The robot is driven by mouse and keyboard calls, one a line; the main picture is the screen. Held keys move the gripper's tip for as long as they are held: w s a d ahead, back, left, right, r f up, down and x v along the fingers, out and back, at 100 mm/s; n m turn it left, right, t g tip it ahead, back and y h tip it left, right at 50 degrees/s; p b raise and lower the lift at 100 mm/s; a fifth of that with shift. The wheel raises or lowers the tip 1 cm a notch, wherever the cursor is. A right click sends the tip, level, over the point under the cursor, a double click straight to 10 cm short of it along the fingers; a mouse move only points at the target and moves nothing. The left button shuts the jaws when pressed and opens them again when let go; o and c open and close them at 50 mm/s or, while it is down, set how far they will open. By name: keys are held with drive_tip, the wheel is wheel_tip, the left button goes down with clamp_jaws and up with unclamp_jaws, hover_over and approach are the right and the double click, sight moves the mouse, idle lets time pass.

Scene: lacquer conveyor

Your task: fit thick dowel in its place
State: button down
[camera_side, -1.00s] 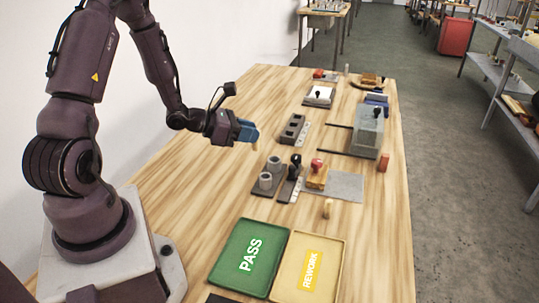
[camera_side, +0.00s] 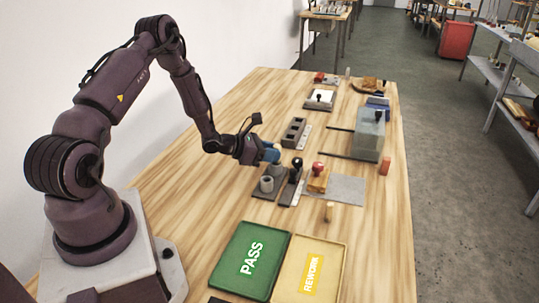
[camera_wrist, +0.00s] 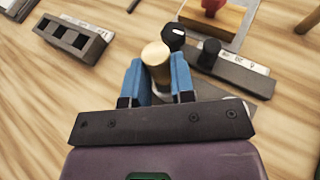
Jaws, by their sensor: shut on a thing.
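My gripper (camera_side: 272,154) has blue fingers that are shut on a thick tan dowel (camera_wrist: 155,58), which stands up between the fingertips in the wrist view. In the side view the fingers mostly hide the dowel. The gripper is over the far end of a dark base (camera_side: 262,192) that carries two grey round sockets. The near socket (camera_side: 266,184) is clear of the gripper; the far one (camera_side: 277,170) is just below the fingers and partly hidden. I cannot tell whether the dowel touches it.
A dark rack with a black-knobbed piece (camera_side: 293,180) stands close on the right. Beyond it are a red-knobbed stamp (camera_side: 317,172) and a small upright tan peg (camera_side: 329,211). A block with square openings (camera_side: 294,132) is behind. Green (camera_side: 240,275) and yellow (camera_side: 318,255) trays lie in front.

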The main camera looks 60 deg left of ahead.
drive_tip(key=c, duration=1)
unclamp_jaws()
drive_tip(key=shift+s+f, duration=0.4)
drive_tip(key=shift+f, duration=0.15)
drive_tip(key=shift+o, duration=0.2)
drive_tip(key=shift+r, duration=0.1)
drive_tip(key=shift+w, duration=0.1)
drive_tip(key=shift+r, duration=0.1)
drive_tip(key=v, duration=1.2)
drive_tip(key=shift+r, duration=0.15)
drive_tip(key=shift+o, duration=0.2)
drive_tip(key=shift+w, duration=0.1)
